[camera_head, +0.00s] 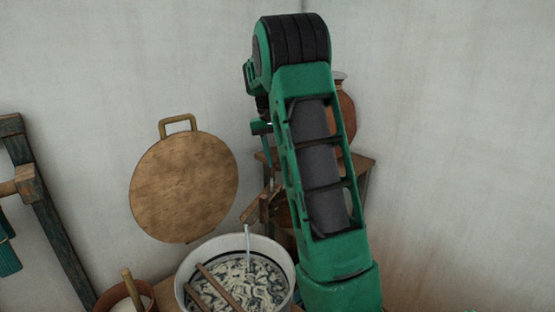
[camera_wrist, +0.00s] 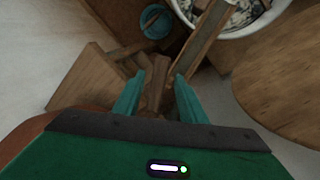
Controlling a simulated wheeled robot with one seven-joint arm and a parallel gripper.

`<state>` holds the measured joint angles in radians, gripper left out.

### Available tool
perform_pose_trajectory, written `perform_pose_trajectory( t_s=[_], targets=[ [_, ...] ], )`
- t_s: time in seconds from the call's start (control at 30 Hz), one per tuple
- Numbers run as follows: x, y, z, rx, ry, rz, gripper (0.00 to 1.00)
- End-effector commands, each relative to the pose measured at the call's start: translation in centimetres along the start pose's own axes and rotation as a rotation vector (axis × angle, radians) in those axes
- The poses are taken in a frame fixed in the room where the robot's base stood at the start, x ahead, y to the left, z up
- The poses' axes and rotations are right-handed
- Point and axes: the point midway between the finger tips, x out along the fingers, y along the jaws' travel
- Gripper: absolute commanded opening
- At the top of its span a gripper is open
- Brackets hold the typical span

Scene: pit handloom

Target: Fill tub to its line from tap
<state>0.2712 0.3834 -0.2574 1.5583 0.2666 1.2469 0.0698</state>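A white tub (camera_head: 286,259) stands at the bottom centre in the head view, holding dark and pale swirled contents with wooden sticks across it. A thin pale streak (camera_head: 248,240), which looks like a water stream, drops into it from a wooden spout (camera_head: 252,209). I cannot make out a fill line. The tub rim shows at the top of the wrist view (camera_wrist: 233,33). My gripper (camera_wrist: 160,77) has its two teal fingers apart, over brown wooden parts (camera_wrist: 156,90). No clear contact shows, and I cannot make out the tap.
A clay pot (camera_head: 346,115) stands on a wooden stand (camera_head: 361,162) behind my arm. A round wooden disc (camera_head: 184,187) with a handle is against the wall. A brown bowl (camera_head: 143,294) is left of the tub. A teal cup-like thing (camera_wrist: 155,21) lies beyond my fingers.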

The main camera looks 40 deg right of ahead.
Motion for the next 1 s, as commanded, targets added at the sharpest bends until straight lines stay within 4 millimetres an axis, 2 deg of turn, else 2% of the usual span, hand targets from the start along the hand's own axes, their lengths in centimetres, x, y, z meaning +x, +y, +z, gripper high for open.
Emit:
perform_pose_trajectory(
  t_s=[0.17,0.27,0.7,0.83,1.0],
  targets=[
    [-0.1,0.1,0.0,0.002,-0.002,0.001,0.38],
    [-0.9,0.1,0.0,0.002,-0.002,0.001,0.38],
    [-8.4,-0.1,-0.2,0.001,0.001,0.000,0.38],
    [-9.9,-0.1,-0.2,0.000,-0.001,0.000,0.38],
    [-10.7,-0.1,-0.1,0.001,-0.002,0.001,0.38]
  ],
)
